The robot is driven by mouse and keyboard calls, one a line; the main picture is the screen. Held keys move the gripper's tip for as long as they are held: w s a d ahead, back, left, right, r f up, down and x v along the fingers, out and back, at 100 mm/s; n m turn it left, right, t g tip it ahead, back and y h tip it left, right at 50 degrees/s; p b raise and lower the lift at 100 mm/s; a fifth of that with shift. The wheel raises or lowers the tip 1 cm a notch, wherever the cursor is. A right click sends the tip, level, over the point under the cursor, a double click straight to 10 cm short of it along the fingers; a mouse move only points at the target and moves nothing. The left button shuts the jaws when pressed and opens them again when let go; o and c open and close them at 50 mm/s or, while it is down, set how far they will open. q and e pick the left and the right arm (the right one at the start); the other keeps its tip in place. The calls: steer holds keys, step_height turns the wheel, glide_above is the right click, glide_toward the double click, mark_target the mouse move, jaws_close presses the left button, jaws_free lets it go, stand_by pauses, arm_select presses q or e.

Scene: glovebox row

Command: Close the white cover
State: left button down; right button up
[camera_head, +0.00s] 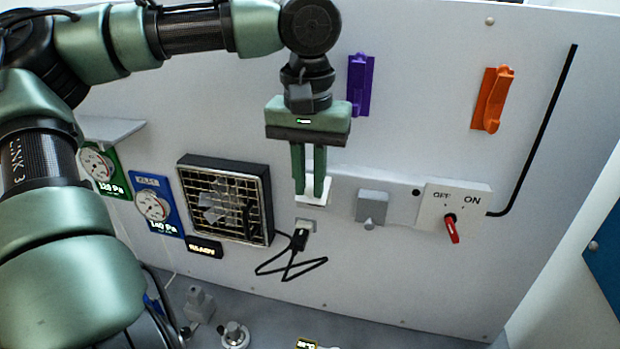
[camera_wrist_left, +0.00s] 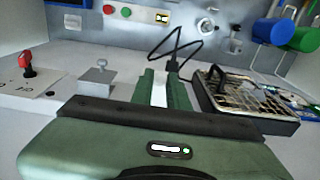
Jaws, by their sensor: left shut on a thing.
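The white cover (camera_head: 328,192) is on the pale wall panel, just above a small socket (camera_head: 306,224) with a black plug (camera_head: 299,239) at it. My left gripper (camera_head: 309,192) reaches down in front of the panel and is shut on the white cover. In the left wrist view the white cover (camera_wrist_left: 159,93) shows as a pale strip between the two green fingers. The fingers hide much of it, and its exact tilt is hard to tell. My right gripper is in neither view.
A black-framed grille (camera_head: 226,196) is left of the cover. To the right are a grey box (camera_head: 372,207) and a red OFF/ON switch (camera_head: 452,228). Purple (camera_head: 360,84) and orange (camera_head: 493,98) handles sit higher. A black cable (camera_head: 290,268) hangs below.

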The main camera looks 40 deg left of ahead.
arm_select(q)
steer(key=shift+s+d+f+t+y+b, duration=0.1)
steer(key=shift+s+f+t+y+b, duration=0.1)
steer(key=shift+f+t+y+b, duration=0.3)
step_height(320, 180, down, 7)
steer(key=t+y+b, duration=0.5)
steer(key=t+b, duration=0.5)
steer(key=b, duration=1.6)
steer(key=shift+t+y+b, duration=0.3)
steer(key=shift+t+b, duration=0.05)
steer(key=shift+t, duration=0.05)
steer(key=shift+r, duration=0.15)
steer(key=c, duration=1.6)
jaws_free()
steer(key=shift+o, duration=1.1)
steer(key=shift+f, duration=0.2)
